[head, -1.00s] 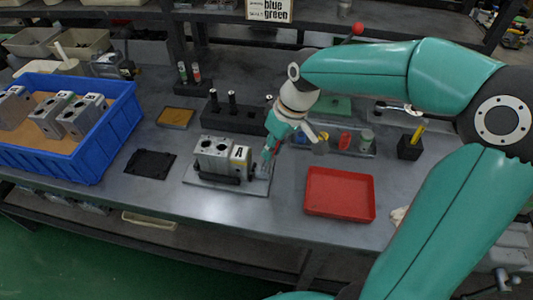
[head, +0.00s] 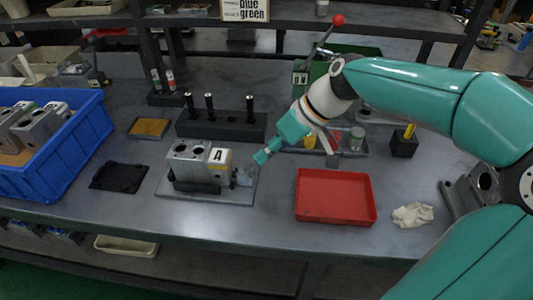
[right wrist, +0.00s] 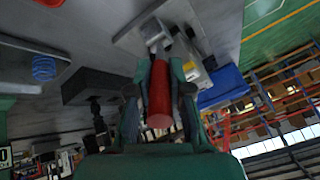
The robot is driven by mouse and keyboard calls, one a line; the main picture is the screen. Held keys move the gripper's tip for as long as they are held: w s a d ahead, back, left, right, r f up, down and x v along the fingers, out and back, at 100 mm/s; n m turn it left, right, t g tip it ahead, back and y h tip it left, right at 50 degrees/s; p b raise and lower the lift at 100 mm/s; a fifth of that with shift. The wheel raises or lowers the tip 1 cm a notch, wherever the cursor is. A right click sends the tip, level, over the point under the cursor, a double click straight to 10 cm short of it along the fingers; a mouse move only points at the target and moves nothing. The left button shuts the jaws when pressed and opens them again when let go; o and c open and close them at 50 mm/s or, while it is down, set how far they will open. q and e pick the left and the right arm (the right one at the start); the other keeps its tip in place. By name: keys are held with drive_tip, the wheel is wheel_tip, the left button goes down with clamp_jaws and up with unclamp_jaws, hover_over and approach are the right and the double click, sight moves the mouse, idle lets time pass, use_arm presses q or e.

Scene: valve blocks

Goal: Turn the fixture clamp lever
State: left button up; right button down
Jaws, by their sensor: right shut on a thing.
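A small clamp (head: 243,177) sits at the block's right side. My right gripper (head: 262,157) is just above and right of the clamp, leaning in from the upper right. In the right wrist view, its fingers are shut around the red cylindrical grip (right wrist: 159,95) of the clamp lever, with the fixture beyond it. In the head view the grip is hidden by the gripper. My left gripper is not in view.
A red tray (head: 335,197) lies right of the fixture. A black pad (head: 119,176) and blue crate (head: 50,150) are to the left. A black rack with dark pegs (head: 222,126) stands behind. A white cloth (head: 413,215) lies at the right.

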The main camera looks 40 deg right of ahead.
drive_tip(key=c, duration=1.1)
unclamp_jaws()
drive_tip(key=v, duration=1.2)
drive_tip(key=shift+w, duration=0.1)
